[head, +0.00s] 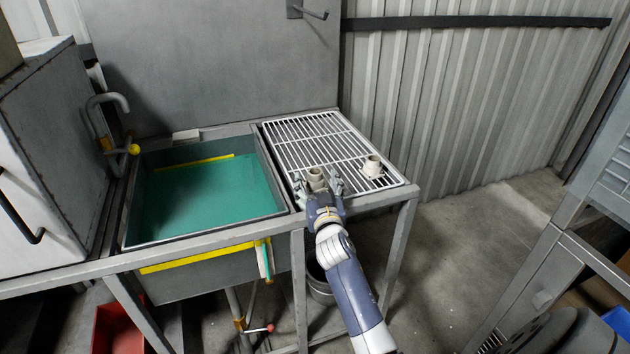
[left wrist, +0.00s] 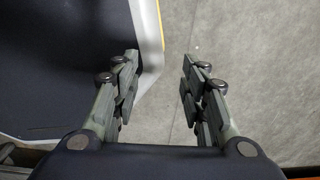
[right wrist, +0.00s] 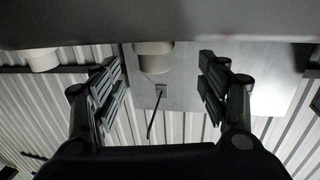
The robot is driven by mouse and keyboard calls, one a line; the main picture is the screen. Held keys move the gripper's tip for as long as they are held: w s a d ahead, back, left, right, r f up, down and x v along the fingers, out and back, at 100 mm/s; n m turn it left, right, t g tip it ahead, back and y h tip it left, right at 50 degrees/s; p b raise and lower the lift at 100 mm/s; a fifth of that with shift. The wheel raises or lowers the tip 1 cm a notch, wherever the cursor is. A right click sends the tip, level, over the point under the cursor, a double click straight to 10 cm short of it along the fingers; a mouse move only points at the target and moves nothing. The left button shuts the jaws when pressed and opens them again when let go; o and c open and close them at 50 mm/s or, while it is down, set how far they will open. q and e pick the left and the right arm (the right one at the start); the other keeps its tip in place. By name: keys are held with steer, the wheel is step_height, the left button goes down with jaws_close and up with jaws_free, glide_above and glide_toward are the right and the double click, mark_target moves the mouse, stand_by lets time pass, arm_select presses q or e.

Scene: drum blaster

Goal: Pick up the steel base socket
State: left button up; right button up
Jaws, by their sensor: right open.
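A beige-grey cylindrical socket (head: 316,177) stands upright at the front left of the metal rack. My right gripper (head: 319,184) is open, with a finger on each side of it in the head view. In the right wrist view the picture is upside down, and the socket (right wrist: 153,58) shows between the open fingers (right wrist: 160,85), apart from both. A second, similar pale fitting (head: 372,166) stands to the right on the rack and shows in the right wrist view (right wrist: 40,60). My left gripper (left wrist: 158,85) is open and empty, and out of the head view.
The slatted rack (head: 300,130) sits beside a sink basin (head: 270,165) with green inside and yellow edging. A grey cabinet (head: 45,150) stands left, a metal frame (head: 540,270) right. A bucket (head: 320,288) is under the rack. The back of the rack is clear.

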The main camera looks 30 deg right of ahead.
mark_target(316, 177)
steer(key=shift+w+d+r, duration=0.1)
steer(key=shift+w+d, duration=0.3)
steer(key=shift+w, duration=0.1)
steer(key=shift+f+x, duration=0.1)
steer(key=shift+x, duration=0.9)
steer(key=shift+f+x, duration=0.15)
steer(key=shift+x, duration=0.8)
steer(key=shift+c, duration=0.5)
jaws_close()
arm_select(q)
steer(key=shift+w+d+r, duration=0.25)
steer(key=shift+w, duration=0.4)
arm_select(e)
steer(key=shift+d+r, duration=0.1)
steer(key=shift+r, duration=0.05)
